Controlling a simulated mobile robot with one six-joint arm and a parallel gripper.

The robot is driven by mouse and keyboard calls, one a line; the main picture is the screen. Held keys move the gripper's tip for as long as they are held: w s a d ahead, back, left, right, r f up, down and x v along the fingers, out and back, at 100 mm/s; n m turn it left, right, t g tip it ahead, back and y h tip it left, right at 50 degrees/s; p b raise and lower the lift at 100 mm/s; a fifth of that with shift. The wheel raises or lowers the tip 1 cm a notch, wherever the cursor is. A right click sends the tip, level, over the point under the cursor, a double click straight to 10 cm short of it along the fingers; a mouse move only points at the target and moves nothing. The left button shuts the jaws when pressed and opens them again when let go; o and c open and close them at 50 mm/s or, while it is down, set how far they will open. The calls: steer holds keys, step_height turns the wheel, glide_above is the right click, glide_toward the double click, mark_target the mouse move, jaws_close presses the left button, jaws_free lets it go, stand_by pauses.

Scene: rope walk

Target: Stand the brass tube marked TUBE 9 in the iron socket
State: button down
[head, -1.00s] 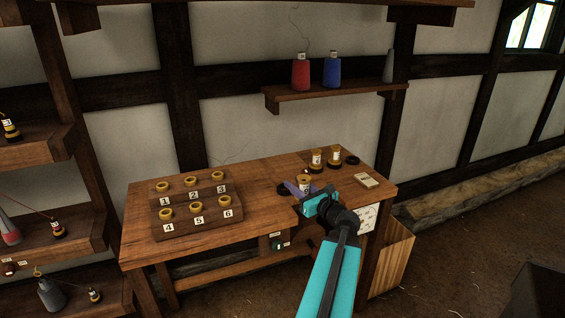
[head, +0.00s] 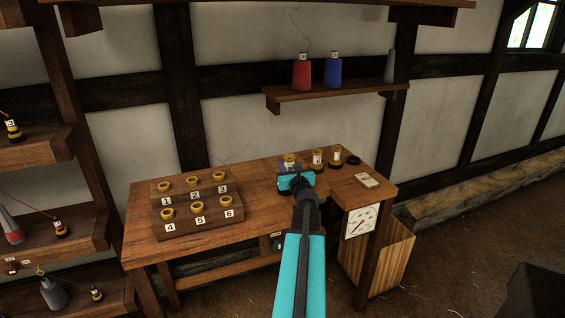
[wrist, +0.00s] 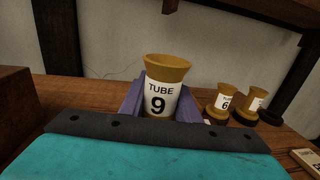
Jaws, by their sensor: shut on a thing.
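The brass tube marked TUBE 9 (wrist: 163,93) stands upright between the purple fingers of my gripper (wrist: 160,104) in the wrist view. In the head view the tube (head: 289,160) shows above my gripper (head: 293,176), over the right part of the bench. My gripper is shut on it. The tube's foot, and whether it touches anything beneath, is hidden by the gripper. A dark ring that lay on the bench left of the tube a second ago is now hidden behind my gripper. An empty dark ring (head: 353,160) shows at the far right of the row.
Two brass tubes stand in dark rings to the right; the nearer, marked 6 (wrist: 226,98), is beside another (wrist: 256,99). A numbered wooden stand (head: 198,218) with brass cups is at left. A pale block (head: 368,180) lies at right. A dial (head: 361,221) hangs at the bench front.

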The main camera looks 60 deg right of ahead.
steer(key=shift+w+d+m+g+h, duration=0.15)
steer(key=shift+w+d+m+g, duration=0.1)
steer(key=shift+w, duration=0.25)
steer(key=shift+w+d+m+g+h, duration=0.15)
steer(key=shift+w+d, duration=0.05)
steer(key=shift+w, duration=0.3)
steer(key=shift+f, duration=0.15)
steer(key=shift+f+b, duration=2.45)
steer(key=shift+f, duration=0.3)
steer(key=shift+s, duration=0.1)
steer(key=shift+f+b, duration=0.6)
steer(key=shift+b, duration=0.3)
steer(key=c, duration=1.6)
jaws_free()
